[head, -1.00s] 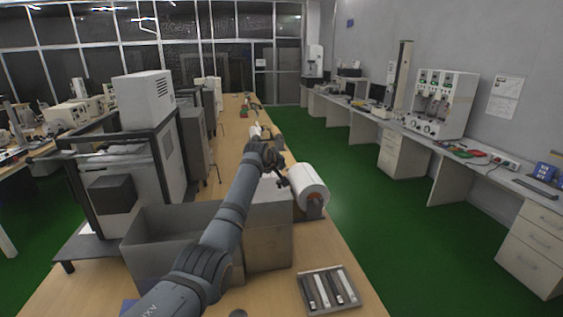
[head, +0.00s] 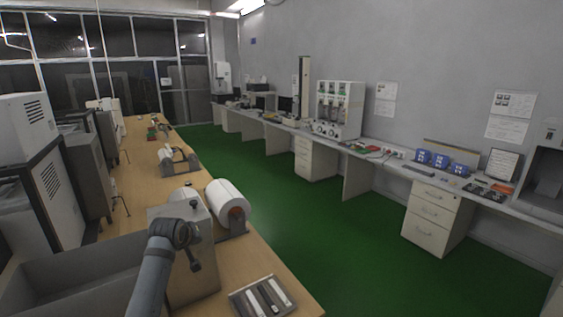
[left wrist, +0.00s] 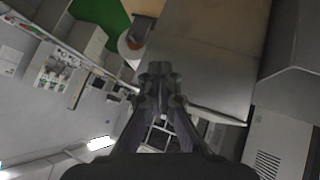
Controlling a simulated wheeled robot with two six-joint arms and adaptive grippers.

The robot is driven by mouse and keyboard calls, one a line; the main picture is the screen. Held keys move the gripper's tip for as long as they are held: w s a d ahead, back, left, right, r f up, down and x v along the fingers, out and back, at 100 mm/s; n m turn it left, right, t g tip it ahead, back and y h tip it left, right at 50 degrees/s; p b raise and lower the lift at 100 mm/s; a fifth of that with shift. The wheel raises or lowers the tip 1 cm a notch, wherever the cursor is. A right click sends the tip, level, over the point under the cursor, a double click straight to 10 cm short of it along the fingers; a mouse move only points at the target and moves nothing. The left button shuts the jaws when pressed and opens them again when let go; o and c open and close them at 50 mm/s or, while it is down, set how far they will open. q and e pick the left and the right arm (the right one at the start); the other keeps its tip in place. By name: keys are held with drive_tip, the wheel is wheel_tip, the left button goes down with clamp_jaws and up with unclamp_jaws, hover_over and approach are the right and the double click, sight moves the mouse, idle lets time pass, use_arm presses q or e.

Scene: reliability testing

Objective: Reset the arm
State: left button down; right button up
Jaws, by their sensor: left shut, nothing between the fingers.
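My left arm rises from the bottom of the head view, and its dark left gripper (head: 195,265) stands in front of a grey box (head: 205,278) on the wooden bench. In the left wrist view the left gripper (left wrist: 160,70) has its fingertips together, with nothing held between them. The box (left wrist: 205,50) fills much of the upper middle of that view, and I cannot tell whether the fingers touch it. My right gripper is in neither view.
A white roll (head: 229,199) on a stand is right of the box. A tray of metal bars (head: 262,298) lies near the bench's front edge. A grey open bin (head: 85,275) is at left. The green floor (head: 330,225) between the benches is clear.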

use_arm(q)
drive_tip(key=s+d+f+m+g, duration=0.1)
drive_tip(key=s+f+m, duration=0.1)
drive_tip(key=s+f, duration=0.6)
drive_tip(key=s+d+f+m+g, duration=0.2)
drive_tip(key=s+f, duration=0.4)
drive_tip(key=s, duration=0.4)
drive_tip(key=s+d+f+m+g, duration=0.1)
drive_tip(key=s+f+m+g, duration=0.1)
drive_tip(key=s, duration=0.9)
drive_tip(key=s+d+f+m+g, duration=0.1)
drive_tip(key=s+m, duration=0.1)
drive_tip(key=s, duration=0.9)
drive_tip(key=s+a+f+g, duration=0.1)
drive_tip(key=a+f, duration=0.1)
drive_tip(key=f, duration=1.2)
drive_tip(key=s+a+f, duration=0.1)
drive_tip(key=s+f, duration=0.1)
drive_tip(key=f, duration=1.1)
drive_tip(key=s+a+f+g, duration=0.1)
drive_tip(key=s+f, duration=1.5)
drive_tip(key=s, duration=0.1)
drive_tip(key=shift+s+n+b, duration=0.3)
drive_tip(key=shift+b, duration=0.05)
drive_tip(key=shift+a, duration=0.1)
